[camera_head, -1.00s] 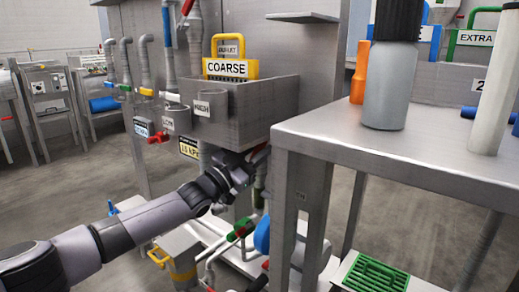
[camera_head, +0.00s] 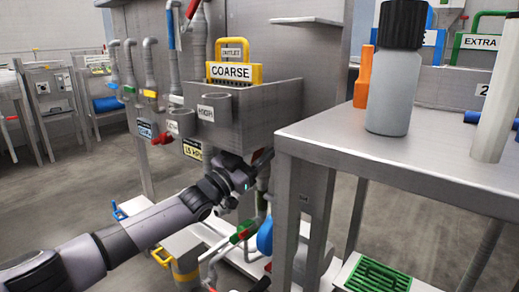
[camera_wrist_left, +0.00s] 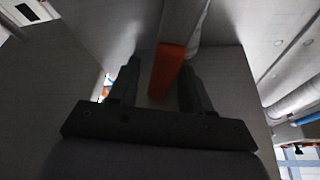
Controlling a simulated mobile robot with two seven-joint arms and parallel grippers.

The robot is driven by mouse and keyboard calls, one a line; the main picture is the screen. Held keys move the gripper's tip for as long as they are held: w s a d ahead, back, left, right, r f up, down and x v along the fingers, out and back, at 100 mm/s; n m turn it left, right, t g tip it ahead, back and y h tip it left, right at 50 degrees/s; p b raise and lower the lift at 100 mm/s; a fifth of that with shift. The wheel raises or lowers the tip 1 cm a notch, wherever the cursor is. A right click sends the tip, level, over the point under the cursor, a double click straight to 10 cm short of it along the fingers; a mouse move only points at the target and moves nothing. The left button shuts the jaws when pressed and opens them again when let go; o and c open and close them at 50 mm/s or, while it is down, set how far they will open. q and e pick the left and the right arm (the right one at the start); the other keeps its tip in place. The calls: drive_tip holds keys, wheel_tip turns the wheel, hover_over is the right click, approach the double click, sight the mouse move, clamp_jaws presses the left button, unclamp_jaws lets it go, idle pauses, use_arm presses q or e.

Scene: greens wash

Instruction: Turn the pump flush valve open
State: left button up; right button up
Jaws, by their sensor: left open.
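A red-orange lever handle (camera_wrist_left: 167,68) shows in the left wrist view, on or beside a grey pipe. No label on it can be read, so I cannot confirm that it is the pump flush valve. My left gripper (camera_wrist_left: 160,82) is open, with a dark finger on each side of the handle's lower end. I cannot tell whether the fingers touch it. In the head view my left gripper (camera_head: 243,174) is under the grey basin (camera_head: 262,118), beside the vertical pipes. It hides most of what is in front of it. My right gripper is not in view.
A steel table (camera_head: 430,150) with a grey bottle (camera_head: 395,85) stands close on the right. A green valve handle (camera_head: 243,231) and a blue round part (camera_head: 265,238) sit among pipes below the gripper. A yellow-handled COARSE screen (camera_head: 231,72) stands in the basin.

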use_arm(q)
drive_tip(key=p+v, duration=0.2)
drive_tip(key=v, duration=0.4)
drive_tip(key=shift+s+a+p, duration=0.2)
drive_tip(key=shift+s+p, duration=0.1)
drive_tip(key=shift+p, duration=0.05)
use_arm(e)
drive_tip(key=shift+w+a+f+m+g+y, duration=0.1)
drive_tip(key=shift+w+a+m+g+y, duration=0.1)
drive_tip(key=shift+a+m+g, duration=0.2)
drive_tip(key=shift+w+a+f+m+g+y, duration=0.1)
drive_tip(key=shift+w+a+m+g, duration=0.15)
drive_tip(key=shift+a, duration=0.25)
use_arm(q)
drive_tip(key=shift+a+f, duration=0.1)
